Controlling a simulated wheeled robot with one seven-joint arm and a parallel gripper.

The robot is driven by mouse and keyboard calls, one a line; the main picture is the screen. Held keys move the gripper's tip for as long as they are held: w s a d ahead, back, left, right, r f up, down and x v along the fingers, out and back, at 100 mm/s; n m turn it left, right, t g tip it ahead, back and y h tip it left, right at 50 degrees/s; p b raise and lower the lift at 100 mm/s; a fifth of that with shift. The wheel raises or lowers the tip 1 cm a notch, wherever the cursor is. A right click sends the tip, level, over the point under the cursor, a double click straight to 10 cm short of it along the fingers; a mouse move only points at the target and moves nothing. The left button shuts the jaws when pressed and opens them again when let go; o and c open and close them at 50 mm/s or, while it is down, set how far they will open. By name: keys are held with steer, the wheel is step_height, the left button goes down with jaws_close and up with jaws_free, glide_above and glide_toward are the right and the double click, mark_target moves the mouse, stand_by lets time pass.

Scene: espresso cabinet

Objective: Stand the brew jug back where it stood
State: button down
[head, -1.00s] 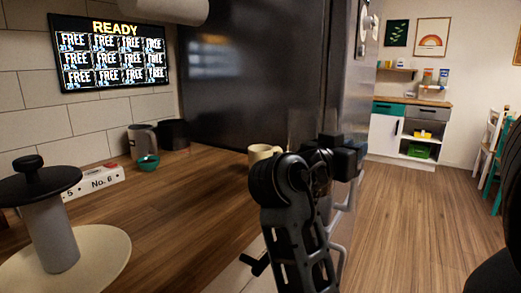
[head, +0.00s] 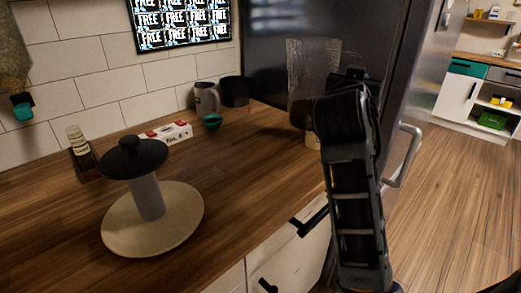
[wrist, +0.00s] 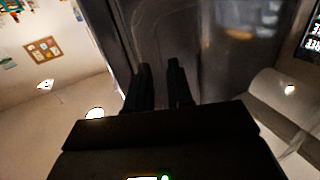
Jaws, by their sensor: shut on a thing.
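The brew jug (head: 304,75) is a clear, faintly outlined vessel with a brownish lower part. It looks upright in the head view, in front of the dark appliance side and above the counter's right end. My gripper (head: 343,82) is at its right side and shut on it; my arm hides the grip itself. In the wrist view the two dark fingers of my gripper (wrist: 157,68) are close together, with the jug's see-through outline (wrist: 165,25) beyond them. Whether the jug's base touches the counter cannot be told.
The mid-counter (head: 245,160) is clear.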

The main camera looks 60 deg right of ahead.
mark_target(294, 128)
steer(key=w+a+f, duration=0.2)
steer(key=w, duration=0.1)
steer(key=w+a+f, duration=0.2)
steer(key=w, duration=0.1)
steer(key=w+a+f, duration=0.2)
steer(key=w, duration=0.2)
steer(key=shift+a+f, duration=0.2)
steer(key=shift+f, duration=0.05)
steer(key=shift+w+f, duration=0.1)
steer(key=shift+f, duration=2.15)
steer(key=c, duration=1)
jaws_free()
steer(key=shift+r, duration=0.15)
steer(key=s+a+b, duration=0.2)
steer(key=a, duration=1)
